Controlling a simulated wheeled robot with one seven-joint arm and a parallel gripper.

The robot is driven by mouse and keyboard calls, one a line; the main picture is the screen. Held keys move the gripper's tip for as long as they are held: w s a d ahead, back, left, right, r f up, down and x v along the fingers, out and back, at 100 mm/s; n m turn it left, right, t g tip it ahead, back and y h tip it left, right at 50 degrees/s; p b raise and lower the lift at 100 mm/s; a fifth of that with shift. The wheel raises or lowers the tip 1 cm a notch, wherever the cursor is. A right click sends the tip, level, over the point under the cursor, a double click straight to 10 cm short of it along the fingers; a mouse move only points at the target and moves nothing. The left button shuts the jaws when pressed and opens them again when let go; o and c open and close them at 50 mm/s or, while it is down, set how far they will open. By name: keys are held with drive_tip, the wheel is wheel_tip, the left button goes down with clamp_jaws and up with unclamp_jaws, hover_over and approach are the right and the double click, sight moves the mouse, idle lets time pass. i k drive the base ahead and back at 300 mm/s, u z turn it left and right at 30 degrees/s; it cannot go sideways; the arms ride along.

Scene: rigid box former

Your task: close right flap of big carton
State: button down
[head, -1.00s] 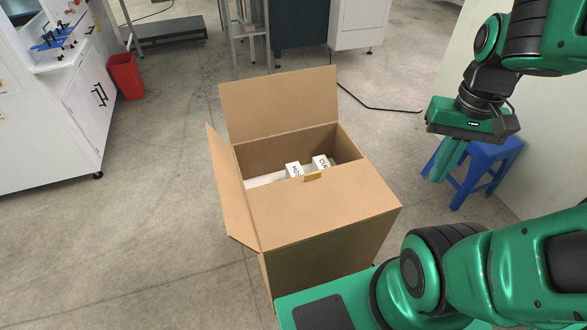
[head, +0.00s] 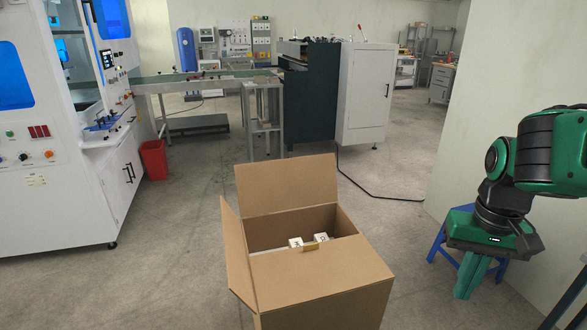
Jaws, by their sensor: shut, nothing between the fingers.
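The big brown carton (head: 330,304) stands on the floor at bottom centre, its lower part cut off by the picture edge. Its far flap (head: 288,185) stands up, and its left flap (head: 238,254) stands up, leaning outward. A near panel lies flat over the front of the opening, with a small yellowish tab at its edge. No raised flap shows on the right side; where the right flap lies I cannot tell. White boxes (head: 296,243) with dark print show inside. My gripper (head: 467,290) is shut and empty, pointing down, right of the carton and apart from it.
A blue stool (head: 437,243) stands behind my gripper, near the pale wall on the right. A red bin (head: 153,160) and a white machine (head: 60,190) are at left. A black cable crosses the floor behind the carton. Floor left of the carton is clear.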

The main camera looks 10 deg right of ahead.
sight(278, 185)
drive_tip(key=z, duration=0.3)
drive_tip(key=i, duration=1.05)
drive_tip(key=u, duration=0.35)
